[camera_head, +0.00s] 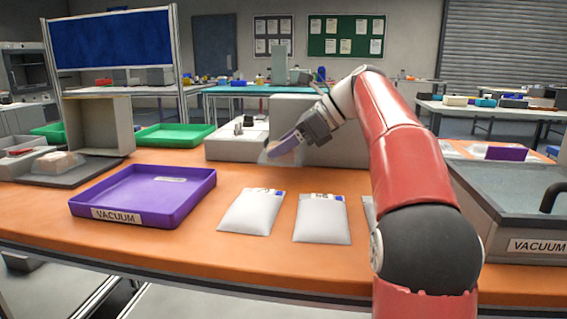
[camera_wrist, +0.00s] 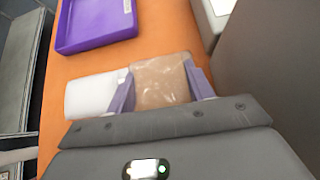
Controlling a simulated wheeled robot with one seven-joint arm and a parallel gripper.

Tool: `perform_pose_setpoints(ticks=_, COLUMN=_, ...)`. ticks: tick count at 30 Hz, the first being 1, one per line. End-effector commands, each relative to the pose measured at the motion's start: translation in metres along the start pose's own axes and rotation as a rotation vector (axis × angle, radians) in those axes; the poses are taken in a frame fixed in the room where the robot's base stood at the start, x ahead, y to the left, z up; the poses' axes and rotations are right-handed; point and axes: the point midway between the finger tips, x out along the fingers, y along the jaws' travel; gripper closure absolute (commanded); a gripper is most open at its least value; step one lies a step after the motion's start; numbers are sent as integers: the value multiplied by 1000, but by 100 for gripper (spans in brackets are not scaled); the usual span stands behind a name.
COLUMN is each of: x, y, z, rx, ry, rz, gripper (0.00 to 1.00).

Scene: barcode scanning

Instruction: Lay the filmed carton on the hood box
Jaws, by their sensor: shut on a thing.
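My gripper (camera_head: 283,146) is shut on a light-brown carton in clear film (camera_wrist: 160,82). The purple fingers stand on either side of it in the wrist view. The carton is small and partly hidden in the head view, and is held above the table. A tall plain grey box (camera_head: 345,150) stands behind and to the right of my gripper. A low grey unit (camera_head: 228,148) with small upright parts on top is at the left of it. I cannot tell which box is the hood box, or whether the carton touches either one.
A purple tray (camera_head: 90,211) labelled VACUUM is at the left, and white pouches (camera_head: 251,212) lie along the front. An open-fronted grey box (camera_head: 100,122) stands behind a dark plate bearing a wrapped item (camera_head: 57,162). A large lidded VACUUM machine (camera_head: 520,190) is at the right.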

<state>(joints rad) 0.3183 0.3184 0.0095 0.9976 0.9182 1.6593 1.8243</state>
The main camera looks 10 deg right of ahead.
Motion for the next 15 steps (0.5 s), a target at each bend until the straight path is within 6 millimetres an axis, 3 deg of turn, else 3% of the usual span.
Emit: perform_pose_setpoints(ticks=15, x=27, y=-4, z=-36, rx=-1, ry=0, rz=0, gripper=76)
